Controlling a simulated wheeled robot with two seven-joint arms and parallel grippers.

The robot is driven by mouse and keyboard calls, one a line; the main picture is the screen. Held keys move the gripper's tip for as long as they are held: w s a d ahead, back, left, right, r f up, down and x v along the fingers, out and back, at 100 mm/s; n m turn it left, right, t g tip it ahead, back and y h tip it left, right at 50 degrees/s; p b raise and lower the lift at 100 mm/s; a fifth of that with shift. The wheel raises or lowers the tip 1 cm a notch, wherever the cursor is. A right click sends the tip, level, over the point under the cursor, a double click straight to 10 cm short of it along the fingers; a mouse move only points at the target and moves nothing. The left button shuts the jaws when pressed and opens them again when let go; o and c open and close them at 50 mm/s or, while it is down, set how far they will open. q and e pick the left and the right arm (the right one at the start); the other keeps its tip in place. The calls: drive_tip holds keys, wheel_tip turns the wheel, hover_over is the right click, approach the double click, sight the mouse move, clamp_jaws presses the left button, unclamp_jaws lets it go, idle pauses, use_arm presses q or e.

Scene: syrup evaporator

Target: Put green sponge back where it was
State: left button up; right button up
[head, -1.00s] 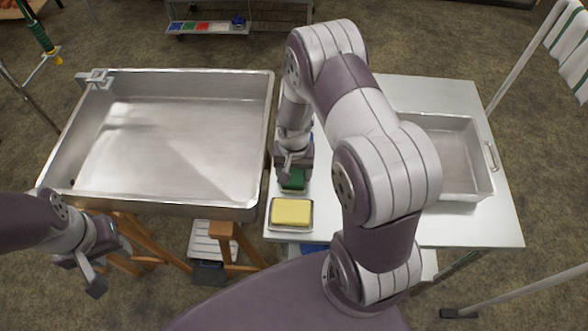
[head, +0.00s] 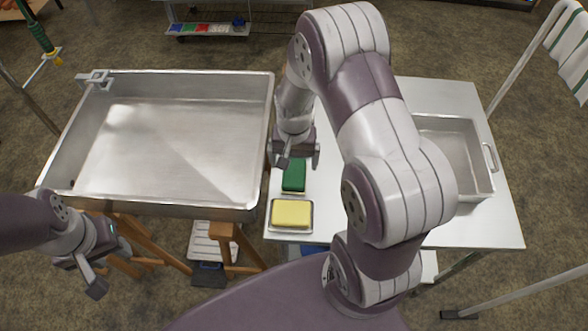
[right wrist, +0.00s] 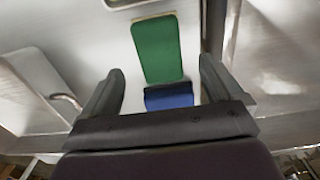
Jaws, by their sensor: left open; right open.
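The green sponge (head: 293,177) lies flat on the white table, just behind a small metal tray with a yellow sponge (head: 292,213). It also shows in the right wrist view (right wrist: 158,50), clear of the fingers. My right gripper (head: 299,163) is open and empty above the table, near the far end of the green sponge and apart from it. A blue block (right wrist: 168,96) shows beyond the gap between its fingers in the right wrist view. My left gripper (head: 96,276) is open and empty at the lower left, in front of the big pan.
A large steel evaporator pan (head: 170,207) stands left of the white table (head: 440,225). A smaller steel pan (head: 455,155) sits on the table's right side. My right arm hides the table's middle. A low shelf (head: 207,30) with coloured items stands at the back.

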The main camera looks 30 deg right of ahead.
sight(293, 174)
drive_tip(key=s+a+r+n+t, duration=0.1)
drive_tip(key=s+a+r+n, duration=0.4)
drive_tip(key=s+r, duration=0.3)
wheel_tip(293, 174, up, 3)
drive_tip(key=shift+s+a+r+n, duration=0.15)
drive_tip(key=shift+s+n, duration=0.25)
drive_tip(key=shift+n, duration=0.4)
